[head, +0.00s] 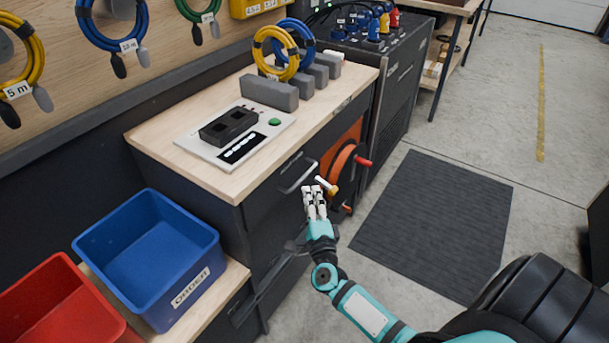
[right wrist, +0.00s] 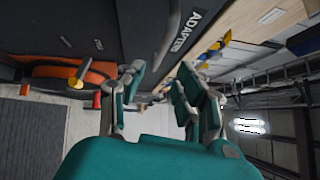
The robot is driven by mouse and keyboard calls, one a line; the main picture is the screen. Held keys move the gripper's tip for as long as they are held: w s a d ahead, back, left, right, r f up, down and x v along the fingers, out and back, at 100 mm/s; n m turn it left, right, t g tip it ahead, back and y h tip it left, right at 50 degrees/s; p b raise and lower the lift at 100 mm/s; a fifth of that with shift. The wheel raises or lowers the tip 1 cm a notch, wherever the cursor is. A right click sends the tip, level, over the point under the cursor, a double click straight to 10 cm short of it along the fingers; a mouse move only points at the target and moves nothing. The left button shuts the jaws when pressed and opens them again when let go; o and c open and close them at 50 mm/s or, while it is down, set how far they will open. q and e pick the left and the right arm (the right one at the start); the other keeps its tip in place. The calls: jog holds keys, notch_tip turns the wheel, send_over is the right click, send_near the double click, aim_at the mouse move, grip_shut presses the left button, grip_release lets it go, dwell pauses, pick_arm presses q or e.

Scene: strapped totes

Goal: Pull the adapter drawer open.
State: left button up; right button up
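The adapter drawer (head: 270,195) is in the dark cabinet under the wooden worktop, and its front looks flush. Its pale bar handle (head: 298,176) sits near the top of the front. In the right wrist view the handle (right wrist: 168,42) shows as a grey bar beside the ADAPTER label (right wrist: 188,31). My right gripper (head: 314,191) is just in front of the drawer, slightly right of and below the handle in the head view. My left gripper is not in view.
An orange reel (head: 341,172) with red and yellow-white knobs is close to the right gripper. A blue bin (head: 150,255) and a red bin (head: 60,310) stand at lower left. A charger plate (head: 190,150) lies on the worktop. The floor mat (head: 435,220) is clear.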

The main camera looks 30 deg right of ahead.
aim_at(305, 174)
jog(key=x, duration=0.8)
jog(key=shift+f, duration=0.1)
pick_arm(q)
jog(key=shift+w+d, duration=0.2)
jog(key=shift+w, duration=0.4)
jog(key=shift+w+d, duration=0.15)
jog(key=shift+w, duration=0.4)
pick_arm(e)
jog(key=shift+w, duration=0.1)
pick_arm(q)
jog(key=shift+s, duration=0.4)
pick_arm(e)
grip_shut()
